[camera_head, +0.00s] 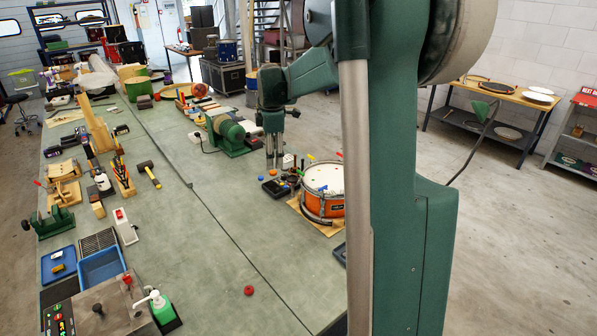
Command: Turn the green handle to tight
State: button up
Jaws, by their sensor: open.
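My gripper (275,163) points down over the bench beside the orange drum (322,208), to its upper left. Its two fingers are apart, with nothing seen between them. The drum has a white head and lies on a tan board (296,208). Small coloured parts show around its rim, among them a yellow one (311,157) at the far side. My own arm hides the drum's right side.
Small dark items (274,188) crowd the bench left of the drum. A green machine (229,135) stands left of my gripper. A hammer (149,174) and blue trays (101,264) lie farther left. The bench (215,215) is mostly clear in the middle, apart from a red ring (249,290).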

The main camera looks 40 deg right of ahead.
jog(key=w+d+f+n+g+p, duration=0.15)
jog(key=w+d+f, duration=0.25)
jog(key=d, duration=0.4)
jog(key=n+p, duration=0.1)
jog(key=n, duration=0.3)
send_over(301, 172)
jog(key=shift+m+y, duration=0.25)
jog(key=shift+y, duration=0.15)
jog(key=f, duration=0.6)
jog(key=shift+w+d+f, duration=0.1)
jog(key=shift+w+f, duration=0.2)
jog(key=shift+f, duration=0.1)
jog(key=shift+f, duration=3.8)
jog(key=c, duration=0.9)
